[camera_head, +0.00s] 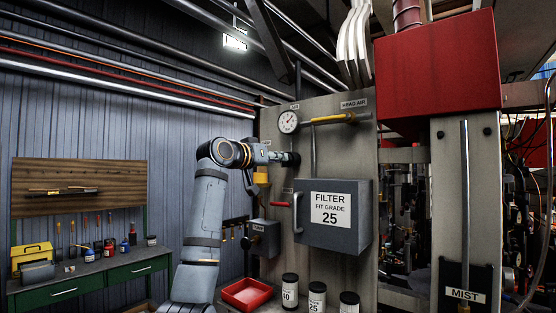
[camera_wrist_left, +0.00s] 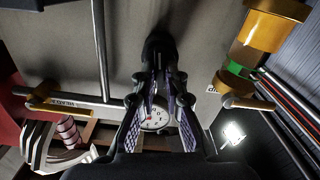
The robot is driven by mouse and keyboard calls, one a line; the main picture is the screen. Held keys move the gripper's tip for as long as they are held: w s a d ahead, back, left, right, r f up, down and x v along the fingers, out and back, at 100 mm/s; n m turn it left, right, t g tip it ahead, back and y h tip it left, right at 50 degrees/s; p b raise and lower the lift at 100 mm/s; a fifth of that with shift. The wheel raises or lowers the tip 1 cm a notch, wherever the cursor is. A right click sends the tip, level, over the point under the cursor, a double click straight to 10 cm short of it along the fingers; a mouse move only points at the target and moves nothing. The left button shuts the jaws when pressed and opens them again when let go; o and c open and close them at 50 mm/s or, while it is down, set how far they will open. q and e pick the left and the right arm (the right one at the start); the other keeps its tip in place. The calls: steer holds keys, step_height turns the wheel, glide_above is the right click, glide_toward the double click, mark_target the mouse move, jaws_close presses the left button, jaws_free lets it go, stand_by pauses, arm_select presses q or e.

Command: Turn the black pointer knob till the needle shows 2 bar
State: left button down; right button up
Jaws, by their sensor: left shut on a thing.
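The black pointer knob (camera_wrist_left: 158,48) sits on the grey panel between the fingertips of my left gripper (camera_wrist_left: 160,82) in the left wrist view. In the head view my left gripper (camera_head: 279,157) reaches the panel from the left, shut on the knob (camera_head: 293,159), which is partly hidden by the fingers. The round white pressure gauge (camera_head: 288,122) is just above the knob. The gauge (camera_wrist_left: 154,118) also shows between the fingers in the wrist view, partly covered. Its needle is too small to read. My right gripper is not in view.
A yellow-handled HEAD AIR valve (camera_head: 330,119) is right of the gauge. A grey FILTER box (camera_head: 333,216) with a handle projects from the panel below right. Several labelled jars (camera_head: 317,297) and a red tray (camera_head: 246,294) stand below. A green workbench (camera_head: 90,278) is at left.

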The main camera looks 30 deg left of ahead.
arm_select(q)
steer(key=shift+a+f+n+b, duration=0.15)
steer(key=shift+n+b, duration=0.7)
steer(key=shift+n, duration=3.45)
steer(key=shift+a+f+n+b, duration=0.1)
steer(key=shift+n+b, duration=0.75)
steer(key=shift+n, duration=3.45)
steer(key=c, duration=1.4)
jaws_free()
steer(key=s, duration=1.2)
steer(key=shift+a, duration=0.45)
